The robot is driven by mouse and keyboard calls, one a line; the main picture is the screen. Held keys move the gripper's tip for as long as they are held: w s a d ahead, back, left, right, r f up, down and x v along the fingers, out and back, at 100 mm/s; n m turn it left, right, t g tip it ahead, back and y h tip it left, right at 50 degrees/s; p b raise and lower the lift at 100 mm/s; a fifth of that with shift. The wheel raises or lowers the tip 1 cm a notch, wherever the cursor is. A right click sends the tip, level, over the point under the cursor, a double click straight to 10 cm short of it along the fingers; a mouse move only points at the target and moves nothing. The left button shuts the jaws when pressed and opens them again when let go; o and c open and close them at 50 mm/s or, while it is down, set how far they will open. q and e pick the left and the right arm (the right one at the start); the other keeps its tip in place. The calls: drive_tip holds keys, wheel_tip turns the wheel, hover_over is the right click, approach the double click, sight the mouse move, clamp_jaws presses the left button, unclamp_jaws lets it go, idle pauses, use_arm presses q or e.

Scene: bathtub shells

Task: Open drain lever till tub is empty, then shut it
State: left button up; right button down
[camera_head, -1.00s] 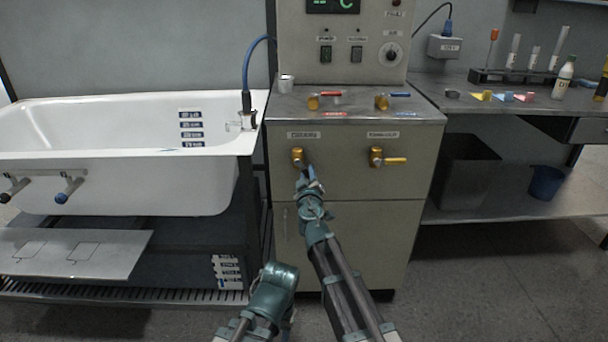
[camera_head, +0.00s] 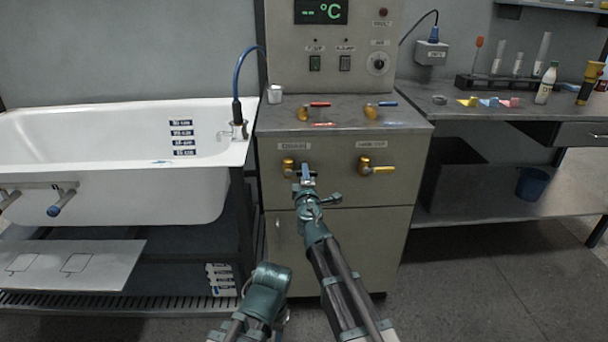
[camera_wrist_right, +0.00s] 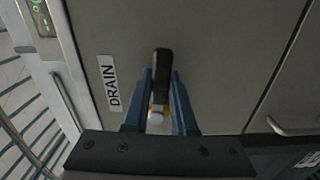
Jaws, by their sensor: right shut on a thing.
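The drain lever's brass valve (camera_head: 288,167) is on the front of the grey cabinet, under a small label. My right gripper (camera_head: 307,172) is just right of the valve and hides most of the handle. In the right wrist view, its blue fingers (camera_wrist_right: 160,95) are shut on the dark drain lever (camera_wrist_right: 161,63), beside the DRAIN label (camera_wrist_right: 108,83). The white tub (camera_head: 110,190) stands at left with dark level labels (camera_head: 182,138) on its inner wall. I cannot tell how much water it holds.
A second brass valve with a yellow handle (camera_head: 380,169) sits right of my right gripper. Red (camera_head: 319,104) and blue (camera_head: 385,104) handled taps are on the cabinet top. A blue hose (camera_head: 237,82) runs to the tub's corner. The side bench (camera_head: 440,119) stands at right.

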drive_tip(key=shift+r+n, duration=0.2)
drive_tip(key=shift+n, duration=0.3)
drive_tip(key=c, duration=0.7)
unclamp_jaws()
drive_tip(key=shift+s, duration=0.15)
drive_tip(key=s, duration=1.3)
drive_tip(key=shift+s, duration=0.3)
